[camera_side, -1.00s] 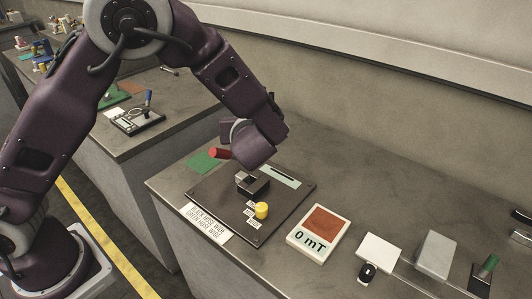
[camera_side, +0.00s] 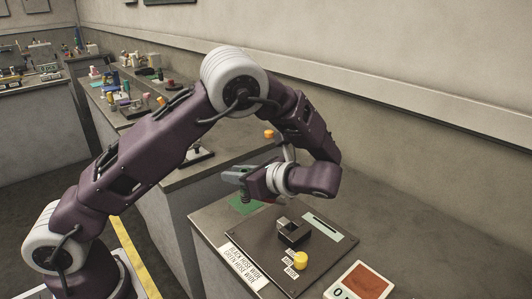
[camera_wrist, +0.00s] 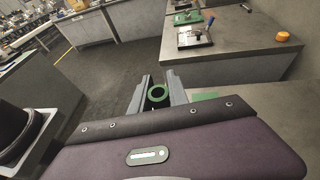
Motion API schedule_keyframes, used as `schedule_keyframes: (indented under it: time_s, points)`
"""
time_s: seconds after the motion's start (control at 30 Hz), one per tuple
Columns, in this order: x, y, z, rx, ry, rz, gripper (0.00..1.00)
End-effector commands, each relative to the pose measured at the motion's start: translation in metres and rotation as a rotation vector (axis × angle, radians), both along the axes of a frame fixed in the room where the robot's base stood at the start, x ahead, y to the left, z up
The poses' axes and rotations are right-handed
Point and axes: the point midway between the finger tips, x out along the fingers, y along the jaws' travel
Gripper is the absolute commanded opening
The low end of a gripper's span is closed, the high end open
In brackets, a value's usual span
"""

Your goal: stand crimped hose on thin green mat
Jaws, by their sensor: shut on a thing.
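My gripper (camera_wrist: 158,88) is shut on the crimped hose, whose end shows as a green ring (camera_wrist: 157,93) between the two grey fingers in the wrist view. In the side view my gripper (camera_side: 234,174) points left, raised above the bench's left end. The hose is hard to make out there. The thin green mat (camera_side: 243,205) lies flat on the bench below my gripper, partly hidden by it. A strip of the mat also shows right of the fingers in the wrist view (camera_wrist: 205,96).
A small red thing is partly hidden beside the mat. Another bench with an orange cap (camera_wrist: 282,36) stands beyond a gap.

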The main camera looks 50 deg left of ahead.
Motion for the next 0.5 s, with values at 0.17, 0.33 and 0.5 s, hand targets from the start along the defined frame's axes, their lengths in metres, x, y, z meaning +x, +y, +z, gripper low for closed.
schedule_keyframes:
  time_s: [0.17, 0.33, 0.5]
  points:
    - [-0.047, -0.005, -0.030, 0.002, 0.000, 0.565, 0.00]
    - [-0.069, -0.030, -0.041, 0.000, 0.000, 1.120, 0.00]
    - [-0.065, -0.056, -0.038, -0.001, 0.004, 1.629, 0.00]
